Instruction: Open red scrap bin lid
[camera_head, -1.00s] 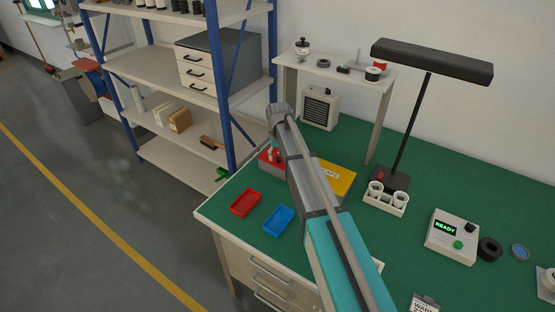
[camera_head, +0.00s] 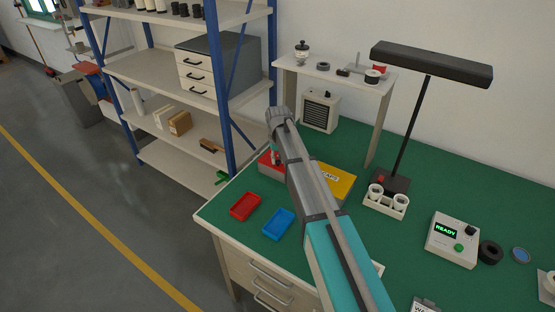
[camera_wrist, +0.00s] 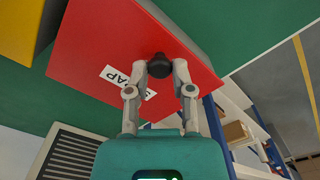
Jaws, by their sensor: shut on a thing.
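The red scrap bin (camera_head: 266,163) stands at the back left of the green bench, mostly hidden behind my arm in the head view. In the wrist view its red lid (camera_wrist: 95,45) fills the upper middle, with a white label partly reading "AP". A round black knob (camera_wrist: 159,66) sits on the lid. My gripper (camera_wrist: 160,70) has its two fingers closed on this knob, one on each side. The lid looks closed, though the far edges are hard to judge. In the head view my gripper (camera_head: 275,155) is largely hidden by my own arm.
A yellow bin (camera_head: 336,180) stands right beside the red one. A red tray (camera_head: 245,207) and a blue tray (camera_head: 278,222) lie in front. A small raised shelf (camera_head: 335,72) with a heater (camera_head: 319,111) below is behind. A black lamp (camera_head: 400,140) stands to the right.

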